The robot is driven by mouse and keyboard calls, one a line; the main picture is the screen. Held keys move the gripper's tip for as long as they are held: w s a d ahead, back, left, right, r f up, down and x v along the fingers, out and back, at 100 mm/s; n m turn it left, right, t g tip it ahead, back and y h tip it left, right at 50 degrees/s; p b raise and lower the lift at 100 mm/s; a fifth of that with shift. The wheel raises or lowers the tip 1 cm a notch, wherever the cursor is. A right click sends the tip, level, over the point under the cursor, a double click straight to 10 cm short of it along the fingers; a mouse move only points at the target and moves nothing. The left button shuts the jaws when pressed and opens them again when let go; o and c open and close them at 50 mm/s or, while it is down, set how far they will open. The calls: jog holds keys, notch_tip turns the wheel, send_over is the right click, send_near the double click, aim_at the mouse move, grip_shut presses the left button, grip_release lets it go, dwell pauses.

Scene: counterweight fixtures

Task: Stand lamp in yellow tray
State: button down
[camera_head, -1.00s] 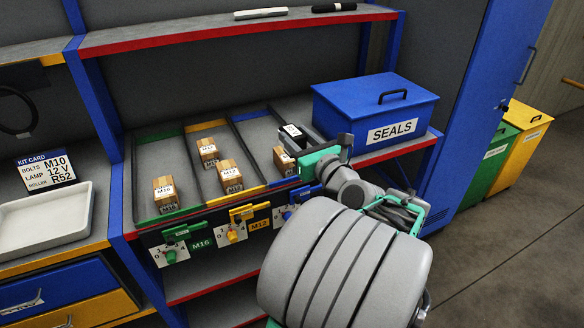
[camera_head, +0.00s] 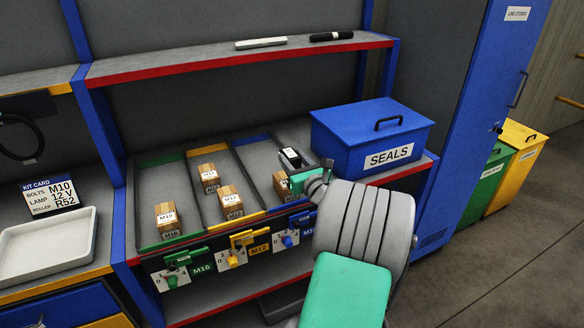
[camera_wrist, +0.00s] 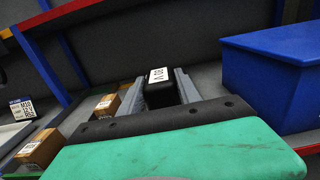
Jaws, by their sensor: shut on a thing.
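A black box with a white printed label (camera_wrist: 158,83) stands between the grey fingers of my gripper (camera_wrist: 161,98) in the wrist view. My gripper is shut on it. It also shows in the head view (camera_head: 290,158), in the blue-edged lane of the shelf, where my arm hides much of the gripper. The label is too small to read surely, so I cannot tell if this is the lamp. The only tray I make out is white (camera_head: 47,245); the middle lane has a yellow front edge (camera_head: 239,222).
A blue SEALS box (camera_head: 370,138) stands right of the lanes. An upper shelf (camera_head: 230,62) overhangs behind. A kit card (camera_head: 49,195) reads LAMP 12 V.

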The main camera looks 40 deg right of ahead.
notch_tip(320, 180, down, 3)
jog(key=shift+f, duration=0.1)
jog(key=shift+f, duration=0.6)
jog(key=c, duration=0.8)
grip_release()
jog(key=shift+c, duration=0.2)
jog(key=shift+r, duration=0.1)
